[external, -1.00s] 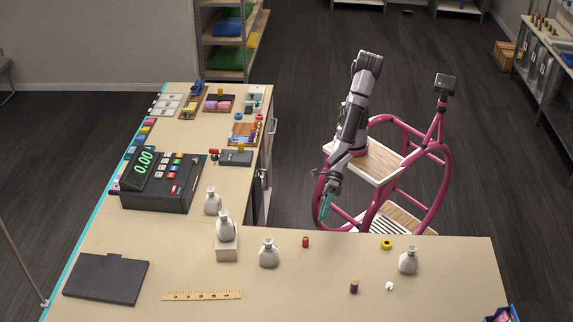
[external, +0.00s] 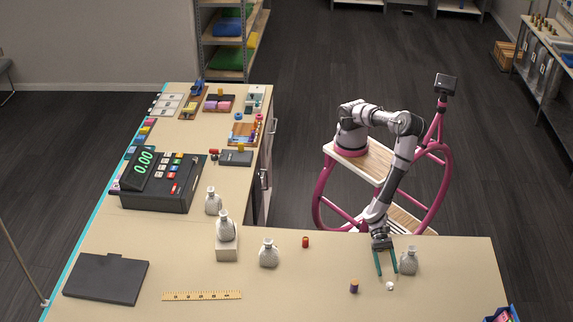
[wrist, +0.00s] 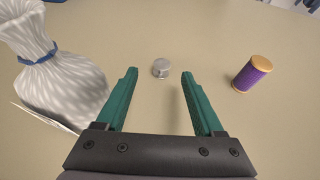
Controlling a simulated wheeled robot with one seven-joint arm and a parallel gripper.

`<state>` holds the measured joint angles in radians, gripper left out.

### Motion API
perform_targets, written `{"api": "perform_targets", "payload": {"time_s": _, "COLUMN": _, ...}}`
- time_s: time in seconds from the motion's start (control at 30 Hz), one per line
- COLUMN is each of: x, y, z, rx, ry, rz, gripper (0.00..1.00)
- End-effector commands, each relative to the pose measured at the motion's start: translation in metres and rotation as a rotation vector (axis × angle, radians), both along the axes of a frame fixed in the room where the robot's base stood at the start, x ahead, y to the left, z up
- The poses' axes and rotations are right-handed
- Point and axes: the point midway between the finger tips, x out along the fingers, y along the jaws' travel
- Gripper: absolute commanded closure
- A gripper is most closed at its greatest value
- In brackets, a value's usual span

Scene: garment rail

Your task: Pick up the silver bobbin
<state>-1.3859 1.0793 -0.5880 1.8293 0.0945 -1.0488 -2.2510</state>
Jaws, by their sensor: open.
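The silver bobbin (wrist: 160,68) is a small, short metal cylinder on the beige counter. In the wrist view it shows between the two fingertips, near their far ends. In the external view it is a small pale spot (external: 390,286) just in front of the fingertips. My gripper (external: 387,274) reaches down over the counter, its green fingers spread and empty. In the wrist view my gripper (wrist: 159,74) is open, with bare counter between the fingers. I cannot tell its exact height above the bobbin.
A purple thread spool (wrist: 253,74) stands on the other side.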

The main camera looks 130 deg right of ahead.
Motion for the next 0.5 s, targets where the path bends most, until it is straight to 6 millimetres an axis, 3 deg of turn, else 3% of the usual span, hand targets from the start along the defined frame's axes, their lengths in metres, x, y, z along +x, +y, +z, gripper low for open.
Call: {"api": "perform_targets", "payload": {"time_s": 0.5, "x": 0.028, "y": 0.040, "z": -0.025, "rx": 0.001, "ry": 0.002, "rz": -0.001, "gripper": 0.31}}
